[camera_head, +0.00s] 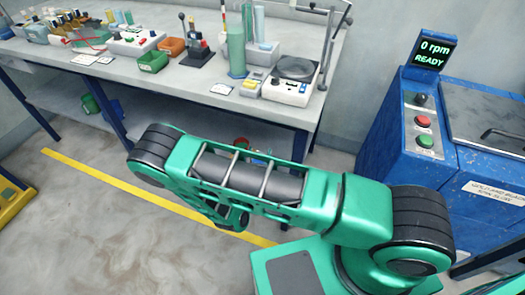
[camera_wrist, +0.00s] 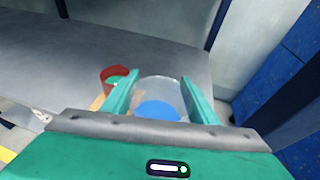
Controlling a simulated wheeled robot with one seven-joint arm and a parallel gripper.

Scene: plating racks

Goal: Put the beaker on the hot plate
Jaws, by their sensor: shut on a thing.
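A clear beaker (camera_wrist: 158,92) with blue contents is between the two green fingers of my gripper (camera_wrist: 162,98) in the wrist view. The gripper is shut on it. The beaker is over a grey surface; I cannot tell whether it touches it. In the head view my arm hides the gripper and most of what is around it.
A red container (camera_wrist: 113,76) with green contents stands just left of the beaker. The bench (camera_head: 180,83) carries a green cylinder (camera_head: 236,52), a green bin (camera_head: 153,61) and a burette stand (camera_head: 328,50) near the hot plate. A blue machine (camera_head: 420,125) stands to the right.

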